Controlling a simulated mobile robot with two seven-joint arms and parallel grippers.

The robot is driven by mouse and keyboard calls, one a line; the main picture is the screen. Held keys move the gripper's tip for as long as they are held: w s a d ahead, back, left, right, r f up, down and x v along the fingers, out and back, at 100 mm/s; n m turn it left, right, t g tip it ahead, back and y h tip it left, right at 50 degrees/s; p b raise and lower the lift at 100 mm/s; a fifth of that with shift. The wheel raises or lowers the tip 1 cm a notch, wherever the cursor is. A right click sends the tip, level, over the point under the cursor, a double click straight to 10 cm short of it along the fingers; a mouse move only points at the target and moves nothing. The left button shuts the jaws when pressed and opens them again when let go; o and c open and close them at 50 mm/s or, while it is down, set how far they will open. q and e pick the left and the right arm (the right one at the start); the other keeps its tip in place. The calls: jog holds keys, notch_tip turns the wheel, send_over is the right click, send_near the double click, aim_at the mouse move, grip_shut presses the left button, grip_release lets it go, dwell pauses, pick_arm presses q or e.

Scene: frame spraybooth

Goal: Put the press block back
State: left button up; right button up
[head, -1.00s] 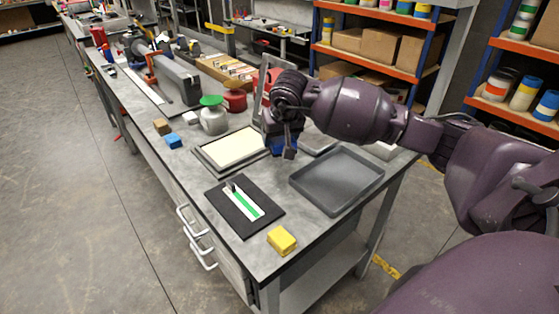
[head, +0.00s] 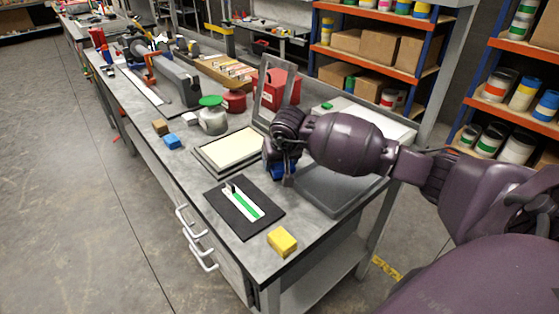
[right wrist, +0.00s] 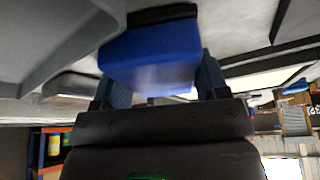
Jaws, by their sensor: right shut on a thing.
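My right gripper (head: 281,170) is shut on a blue block (right wrist: 150,55), which appears to be the press block. The block has a dark layer on one face and sits between both fingers in the right wrist view. In the head view only a bit of its blue (head: 277,173) shows beneath my wrist, between the cream-topped plate (head: 236,146) and the grey tray (head: 335,192). I cannot tell how high it is above the bench. My left gripper is not in view.
A black mat (head: 225,212) with a white and green strip lies in front, near a yellow block (head: 282,241). A grey upright frame (head: 272,95) and red box (head: 284,86) stand behind. Small blue (head: 172,141) and brown blocks and a green-topped pot (head: 213,118) are left.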

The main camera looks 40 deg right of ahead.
jog(key=shift+f, duration=0.1)
jog(key=o, duration=0.4)
jog(key=shift+f, duration=0.1)
jog(key=o, duration=0.4)
jog(key=shift+r, duration=0.55)
jog(key=p+v, duration=0.1)
jog(key=v, duration=1)
jog(key=shift+s+r, duration=0.15)
